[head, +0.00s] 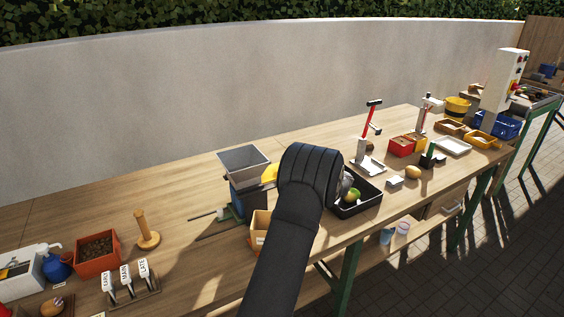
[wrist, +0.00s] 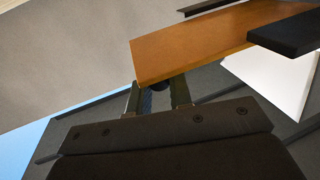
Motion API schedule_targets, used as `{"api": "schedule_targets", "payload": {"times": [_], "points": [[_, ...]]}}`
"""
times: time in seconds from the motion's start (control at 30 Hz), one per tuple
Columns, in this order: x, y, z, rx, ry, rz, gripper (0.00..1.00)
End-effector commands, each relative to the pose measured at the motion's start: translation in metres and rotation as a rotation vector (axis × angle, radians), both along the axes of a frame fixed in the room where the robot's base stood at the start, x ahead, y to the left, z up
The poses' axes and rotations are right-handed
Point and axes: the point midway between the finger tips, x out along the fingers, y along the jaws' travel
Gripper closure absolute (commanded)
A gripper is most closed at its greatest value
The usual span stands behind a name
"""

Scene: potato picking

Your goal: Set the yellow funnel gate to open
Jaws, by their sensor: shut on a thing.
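The grey funnel (head: 244,160) stands on the table left of my arm, on a dark blue body. The yellow funnel gate (head: 270,174) shows as a small yellow piece beside it, partly covered by my dark wrist. In the wrist view the gate (wrist: 195,42) is a large orange-yellow plate reaching up and to the right. My gripper (wrist: 158,95) has its two fingers close together on a small dark part at the plate's lower end. In the head view my fingers are hidden behind my wrist.
A wooden box (head: 259,230) stands just below the funnel. A black tray (head: 358,204) with a green fruit lies right of my wrist. A wooden peg stand (head: 146,232) and an orange-red box (head: 98,254) are at the left. Bare tabletop lies behind the funnel.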

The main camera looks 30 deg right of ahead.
Motion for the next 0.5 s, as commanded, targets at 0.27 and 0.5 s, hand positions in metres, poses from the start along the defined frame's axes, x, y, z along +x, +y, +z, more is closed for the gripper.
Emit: {"api": "schedule_targets", "payload": {"times": [0.27,0.5], "points": [[0.0002,-0.0024,0.0008,-0.001,-0.001,0.000,1.00],[0.0002,-0.0022,0.0006,-0.001,0.000,0.000,0.62]]}}
